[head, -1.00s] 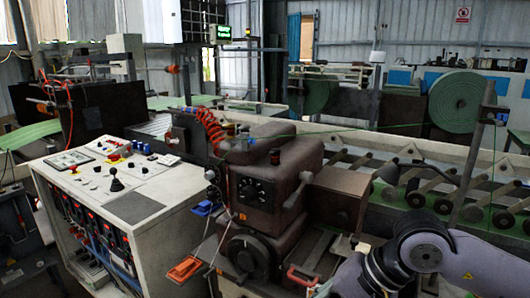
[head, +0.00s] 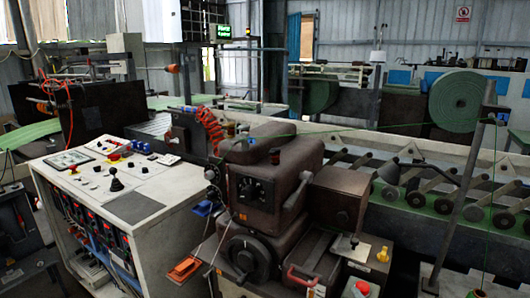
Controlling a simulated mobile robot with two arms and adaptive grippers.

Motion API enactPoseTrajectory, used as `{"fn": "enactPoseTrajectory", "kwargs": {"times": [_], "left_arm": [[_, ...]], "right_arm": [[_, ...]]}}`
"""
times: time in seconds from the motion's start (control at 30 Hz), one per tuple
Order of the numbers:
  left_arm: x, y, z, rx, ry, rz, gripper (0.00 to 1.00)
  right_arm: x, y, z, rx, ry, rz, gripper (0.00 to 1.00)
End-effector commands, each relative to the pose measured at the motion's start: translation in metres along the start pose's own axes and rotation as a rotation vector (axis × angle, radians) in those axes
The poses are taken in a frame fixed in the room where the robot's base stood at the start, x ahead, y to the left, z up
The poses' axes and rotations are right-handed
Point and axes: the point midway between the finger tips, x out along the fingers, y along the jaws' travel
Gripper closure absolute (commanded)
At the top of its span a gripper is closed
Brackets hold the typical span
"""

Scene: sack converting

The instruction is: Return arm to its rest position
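Neither of my grippers shows in the head view, and no part of either arm is in the picture. Whether they hold anything cannot be seen. A brown machine (head: 268,185) with a dial and a handwheel (head: 247,257) stands at the centre. A white control desk (head: 180,196) with knobs, a black joystick (head: 116,184) and red and yellow buttons stands to its left.
A red-handled part (head: 302,276) and a red button (head: 361,288) sit low at the front. A grey post (head: 462,190) rises at the right. A row of rollers (head: 415,185) runs behind. A large green roll (head: 456,101) stands at the back right.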

Motion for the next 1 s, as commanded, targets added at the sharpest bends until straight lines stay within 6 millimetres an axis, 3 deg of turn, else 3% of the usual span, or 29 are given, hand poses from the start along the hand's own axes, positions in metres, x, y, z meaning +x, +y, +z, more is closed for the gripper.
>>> {"fn": "enactPoseTrajectory", "kwargs": {"times": [0.03, 0.1, 0.2, 0.4, 0.57, 0.87, 1.0], "left_arm": [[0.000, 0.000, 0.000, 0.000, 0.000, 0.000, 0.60], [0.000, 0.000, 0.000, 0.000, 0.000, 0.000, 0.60], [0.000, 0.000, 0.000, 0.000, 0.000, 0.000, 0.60], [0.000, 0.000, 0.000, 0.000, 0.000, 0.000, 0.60], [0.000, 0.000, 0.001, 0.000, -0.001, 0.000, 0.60], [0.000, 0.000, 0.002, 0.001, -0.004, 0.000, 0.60], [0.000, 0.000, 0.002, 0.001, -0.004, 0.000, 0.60]], "right_arm": [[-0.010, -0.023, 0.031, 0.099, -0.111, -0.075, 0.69], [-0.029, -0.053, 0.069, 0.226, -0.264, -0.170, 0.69], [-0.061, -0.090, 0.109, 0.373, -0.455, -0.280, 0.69], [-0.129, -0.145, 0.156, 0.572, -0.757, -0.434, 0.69], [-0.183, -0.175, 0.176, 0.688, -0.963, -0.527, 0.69], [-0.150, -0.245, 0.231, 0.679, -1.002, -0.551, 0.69], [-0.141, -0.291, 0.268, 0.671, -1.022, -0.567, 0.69]]}}
